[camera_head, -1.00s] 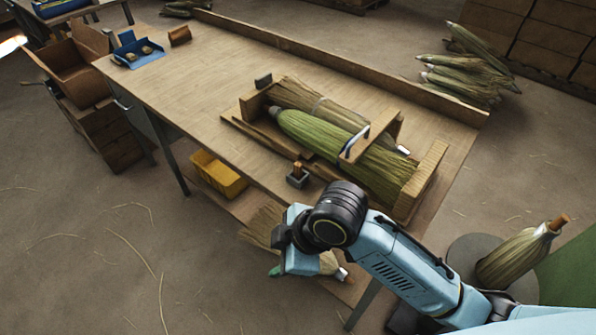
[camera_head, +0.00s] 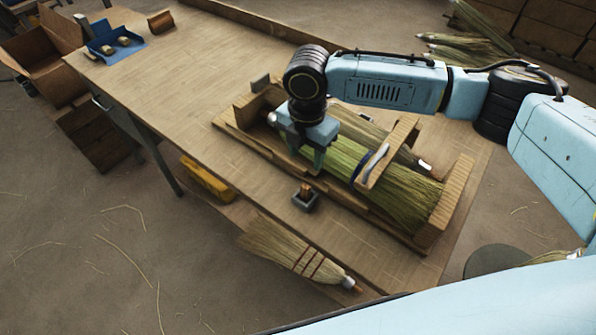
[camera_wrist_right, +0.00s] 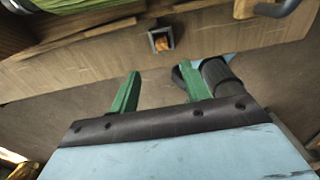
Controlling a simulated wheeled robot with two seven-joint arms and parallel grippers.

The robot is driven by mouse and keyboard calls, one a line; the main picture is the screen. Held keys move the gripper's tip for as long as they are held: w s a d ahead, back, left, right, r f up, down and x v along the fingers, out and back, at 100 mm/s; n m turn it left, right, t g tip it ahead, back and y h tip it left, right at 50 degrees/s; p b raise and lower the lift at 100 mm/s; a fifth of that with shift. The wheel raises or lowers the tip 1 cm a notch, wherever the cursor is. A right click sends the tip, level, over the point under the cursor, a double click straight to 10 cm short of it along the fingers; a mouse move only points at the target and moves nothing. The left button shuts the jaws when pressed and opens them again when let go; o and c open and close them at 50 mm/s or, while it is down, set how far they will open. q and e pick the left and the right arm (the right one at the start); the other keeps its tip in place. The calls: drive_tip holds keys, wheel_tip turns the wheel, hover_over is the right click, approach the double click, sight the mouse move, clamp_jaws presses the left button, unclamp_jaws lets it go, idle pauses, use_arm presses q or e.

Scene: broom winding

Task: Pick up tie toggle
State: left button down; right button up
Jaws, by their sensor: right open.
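The small wooden piece (camera_head: 306,188), which I take for the tie toggle, sits in a small dark square holder (camera_head: 306,202) near the table's front edge. The wooden piece also shows in the right wrist view (camera_wrist_right: 162,44), inside its holder, beyond the fingertips. My right gripper (camera_head: 308,158) is over the front side of the wooden cradle, pointing down, a little behind the holder. Its green fingers stand apart and empty in the right wrist view (camera_wrist_right: 161,82). My left gripper does not show.
The wooden cradle (camera_head: 437,205) holds green broom straw (camera_head: 400,195) under a crosspiece. A finished broom (camera_head: 290,250) lies on a lower shelf. A blue tray (camera_head: 112,42) stands at the far left. The table's middle left is clear.

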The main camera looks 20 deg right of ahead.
hover_over(306, 186)
drive_tip(key=f, duration=0.7)
drive_tip(key=shift+s+a, duration=0.1)
drive_tip(key=shift+s, duration=0.2)
drive_tip(key=shift+w+f+b, duration=0.1)
drive_tip(key=shift+f+b, duration=0.2)
drive_tip(key=shift+f, duration=0.55)
drive_tip(key=f, duration=0.3)
drive_tip(key=shift+w+f, duration=0.2)
drive_tip(key=shift+f, duration=0.35)
drive_tip(key=shift+c, duration=0.5)
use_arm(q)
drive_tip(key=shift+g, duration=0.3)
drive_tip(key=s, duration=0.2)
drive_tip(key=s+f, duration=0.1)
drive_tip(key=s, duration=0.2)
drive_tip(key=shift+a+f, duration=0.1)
use_arm(e)
clamp_jaws()
